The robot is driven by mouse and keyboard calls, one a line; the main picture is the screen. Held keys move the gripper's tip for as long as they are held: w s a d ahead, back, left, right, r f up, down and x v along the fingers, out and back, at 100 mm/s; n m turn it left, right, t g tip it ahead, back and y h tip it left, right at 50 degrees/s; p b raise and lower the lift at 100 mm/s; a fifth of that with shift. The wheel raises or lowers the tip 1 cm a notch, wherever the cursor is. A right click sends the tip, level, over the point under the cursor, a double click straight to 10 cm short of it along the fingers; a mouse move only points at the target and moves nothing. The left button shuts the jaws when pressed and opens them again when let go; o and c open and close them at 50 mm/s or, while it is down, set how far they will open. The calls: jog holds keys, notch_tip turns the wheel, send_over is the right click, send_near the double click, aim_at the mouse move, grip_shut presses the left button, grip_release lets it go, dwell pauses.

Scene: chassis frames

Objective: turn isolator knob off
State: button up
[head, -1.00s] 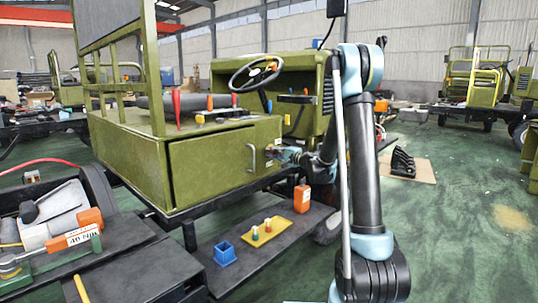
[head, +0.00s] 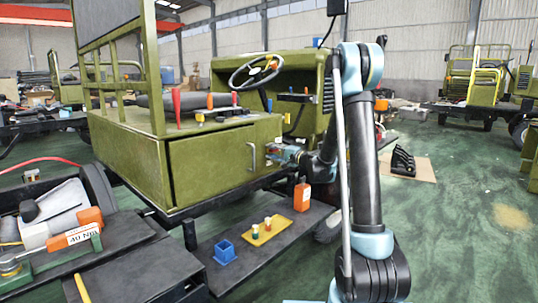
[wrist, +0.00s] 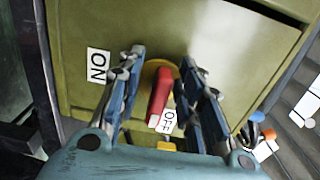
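The isolator knob (wrist: 160,95) is a red lever on a round yellow plate (wrist: 151,76), mounted on an olive green panel, in the wrist view. The lever slants down the picture, its near end beside the white OFF label (wrist: 167,121). The white ON label (wrist: 98,64) is to the left, outside the left finger. My gripper (wrist: 162,62) is open, with one blue finger on each side of the lever. Gaps show between lever and fingers. In the head view my gripper (head: 286,154) is at the vehicle body's right end; the knob cannot be made out there.
Below, a dark running board (head: 215,266) carries an orange bottle (head: 302,195), a yellow tray (head: 252,241) and a blue box (head: 225,252).

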jog(key=shift+d, duration=0.1)
jog(key=v, duration=1.1)
jog(key=shift+s+d, duration=0.3)
jog(key=s+d+f+n+g+h, duration=0.1)
jog(key=s+f+n+g+h, duration=0.15)
jog(key=s, duration=0.75)
jog(key=s+d+f+n+g+h, duration=0.1)
jog(key=s+n+g+h, duration=0.2)
jog(key=s, duration=0.7)
jog(key=s+d+f+g+h, duration=0.1)
jog(key=s+d+f+h, duration=0.2)
jog(key=s+d, duration=0.2)
jog(key=s+d+f+n+g+h, duration=0.1)
jog(key=s+d, duration=0.4)
jog(key=s, duration=0.6)
jog(key=s+d+f+n+g+h, duration=0.1)
jog(key=s+d+f+h, duration=0.3)
jog(key=s, duration=0.4)
jog(key=shift+d+f+h, duration=0.35)
jog(key=shift+d+f, duration=0.2)
jog(key=shift+f, duration=0.4)
